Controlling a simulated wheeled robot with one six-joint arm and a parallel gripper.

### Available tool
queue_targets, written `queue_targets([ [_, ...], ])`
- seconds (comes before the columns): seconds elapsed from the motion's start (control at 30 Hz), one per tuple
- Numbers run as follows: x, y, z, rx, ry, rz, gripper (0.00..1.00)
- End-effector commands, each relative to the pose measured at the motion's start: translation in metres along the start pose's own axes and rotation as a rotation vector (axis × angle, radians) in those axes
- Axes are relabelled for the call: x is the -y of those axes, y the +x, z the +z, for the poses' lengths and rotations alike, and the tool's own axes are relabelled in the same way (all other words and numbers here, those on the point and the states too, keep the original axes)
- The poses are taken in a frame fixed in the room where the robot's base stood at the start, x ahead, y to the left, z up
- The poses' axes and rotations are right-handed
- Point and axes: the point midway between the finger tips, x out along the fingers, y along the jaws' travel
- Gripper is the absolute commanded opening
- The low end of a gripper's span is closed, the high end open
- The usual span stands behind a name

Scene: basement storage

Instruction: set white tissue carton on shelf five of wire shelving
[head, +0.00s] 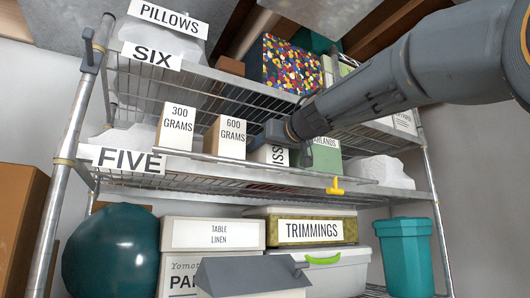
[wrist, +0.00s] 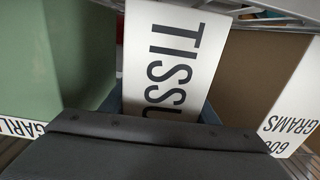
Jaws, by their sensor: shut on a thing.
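The white tissue carton (head: 270,155) is at the shelf five level of the wire shelving (head: 190,168), between the 600 grams box and the green garlands box. My gripper (head: 275,134) reaches in from the upper right, under shelf six, and is shut on the carton. In the wrist view the carton (wrist: 175,50) fills the middle, its "TISSU" lettering turned sideways, with parts of my gripper (wrist: 160,108) on both sides. Its lower part is hidden, so I cannot tell whether it touches the wire.
The 600 grams box (head: 225,138) and 300 grams box (head: 176,127) stand left of the carton. The green garlands box (head: 322,157) is close on the right. Shelf six (head: 200,72) is overhead. A yellow clip (head: 335,186) sits on shelf five's front edge.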

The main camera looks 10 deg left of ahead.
Motion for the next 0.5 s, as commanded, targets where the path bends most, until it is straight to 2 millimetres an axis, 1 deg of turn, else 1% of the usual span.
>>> queue_targets([
  [0.17,0.0001,-0.0005,0.0008,0.0,0.0,0.0,0.28],
  [0.2,0.0001,-0.0004,0.0016,0.0,0.001,0.0,0.56],
  [0.27,0.0001,-0.0004,0.0012,0.0,0.0,0.0,0.66],
  [0.3,0.0,-0.0004,0.0012,0.0,0.0,0.0,0.73],
  [0.5,0.0,-0.0003,0.0013,0.0,0.0,0.0,0.73],
])
